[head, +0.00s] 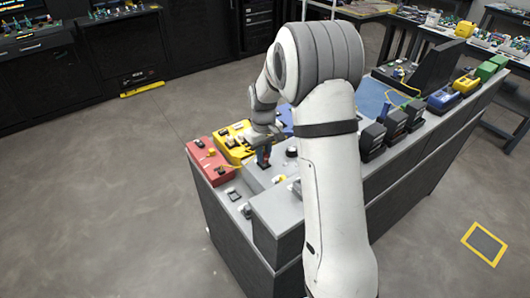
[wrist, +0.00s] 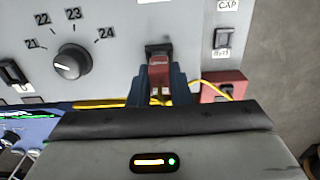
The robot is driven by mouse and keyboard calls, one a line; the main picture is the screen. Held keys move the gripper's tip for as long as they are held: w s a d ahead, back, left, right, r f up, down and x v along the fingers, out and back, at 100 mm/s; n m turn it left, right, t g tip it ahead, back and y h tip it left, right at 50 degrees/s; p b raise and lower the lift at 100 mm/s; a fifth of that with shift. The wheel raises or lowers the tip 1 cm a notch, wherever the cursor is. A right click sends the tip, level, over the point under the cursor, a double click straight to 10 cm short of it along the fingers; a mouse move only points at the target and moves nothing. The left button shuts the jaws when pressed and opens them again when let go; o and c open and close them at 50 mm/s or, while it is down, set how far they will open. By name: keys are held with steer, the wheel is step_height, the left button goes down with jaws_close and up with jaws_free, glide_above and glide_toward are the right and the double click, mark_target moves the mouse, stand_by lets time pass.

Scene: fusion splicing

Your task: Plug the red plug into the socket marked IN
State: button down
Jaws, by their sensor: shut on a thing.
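The red plug (wrist: 160,66) is held between the dark blue fingers of my gripper (wrist: 162,78) in the wrist view. Its front end is at a black socket (wrist: 157,49) on the grey panel (wrist: 120,22). I cannot tell whether it touches the socket or sits in it. No IN mark is readable there; the panel below is hidden by my gripper. Another dark socket (wrist: 222,38) with a small, unclear label is to the right. In the head view my gripper (head: 264,158) points down at the grey bench top, with the plug too small to make out.
A black knob (wrist: 72,58) marked 21 to 24 stands left of the plug. A yellow cable (wrist: 206,84) runs by a red box (wrist: 228,82) at right. In the head view a red box (head: 208,158) and a yellow box (head: 233,143) stand close to my gripper.

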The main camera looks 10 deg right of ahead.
steer(key=shift+f+b, duration=0.4)
steer(key=shift+f, duration=0.15)
steer(key=c, duration=1.3)
jaws_free()
steer(key=shift+o, duration=0.2)
step_height(320, 180, up, 8)
steer(key=shift+f+b, duration=0.1)
steer(key=shift+b, duration=0.25)
